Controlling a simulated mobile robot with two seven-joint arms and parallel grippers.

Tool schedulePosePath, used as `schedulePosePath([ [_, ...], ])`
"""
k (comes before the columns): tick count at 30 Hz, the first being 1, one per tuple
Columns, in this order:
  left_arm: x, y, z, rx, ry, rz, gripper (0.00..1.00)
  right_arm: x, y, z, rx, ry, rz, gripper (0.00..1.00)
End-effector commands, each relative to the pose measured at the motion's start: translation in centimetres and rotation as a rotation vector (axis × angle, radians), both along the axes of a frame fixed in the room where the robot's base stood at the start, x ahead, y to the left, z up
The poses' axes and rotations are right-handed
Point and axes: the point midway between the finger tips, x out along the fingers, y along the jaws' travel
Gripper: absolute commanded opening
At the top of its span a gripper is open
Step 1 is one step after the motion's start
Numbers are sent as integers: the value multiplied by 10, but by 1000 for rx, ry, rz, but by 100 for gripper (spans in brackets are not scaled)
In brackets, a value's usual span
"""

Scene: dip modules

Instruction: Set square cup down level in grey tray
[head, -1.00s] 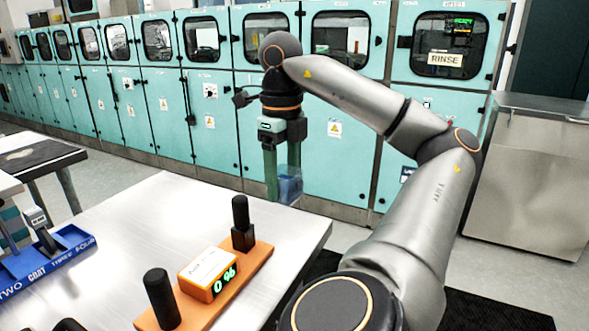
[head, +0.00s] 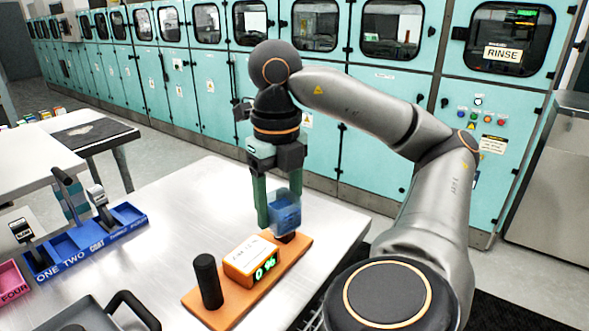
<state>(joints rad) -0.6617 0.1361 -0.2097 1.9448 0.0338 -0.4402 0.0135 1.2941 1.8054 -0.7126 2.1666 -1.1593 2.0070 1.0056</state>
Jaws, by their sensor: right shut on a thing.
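The square cup (head: 285,212) is clear-walled with blue inside and looks about upright in the head view. My right gripper (head: 277,208) points down with its green fingers shut on the cup. A grey tray (head: 85,318) with a black handle (head: 135,306) shows at the bottom left, cut off by the picture's edge. The cup is well apart from it, up and to the right. My left gripper is not in view.
The orange base (head: 222,312) bears a black post (head: 208,282) and an orange box with a green display (head: 252,262), between cup and tray. A blue sectioned rack (head: 85,240) stands at the left. The table (head: 180,215) is bare behind the base.

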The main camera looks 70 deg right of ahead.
Motion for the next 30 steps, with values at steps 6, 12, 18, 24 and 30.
schedulePosePath([
  [6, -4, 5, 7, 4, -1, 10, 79, 11, 25, 2, 0, -1, -31, 11],
  [12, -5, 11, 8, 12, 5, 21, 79, 21, 47, 2, 0, -1, -66, 11],
  [18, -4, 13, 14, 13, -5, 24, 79, 30, 69, 2, 1, -1, -100, 11],
  [24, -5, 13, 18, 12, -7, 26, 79, 40, 91, 1, 1, -1, -136, 11],
  [30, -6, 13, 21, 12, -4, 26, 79, 49, 114, 1, 1, -1, -170, 11],
])
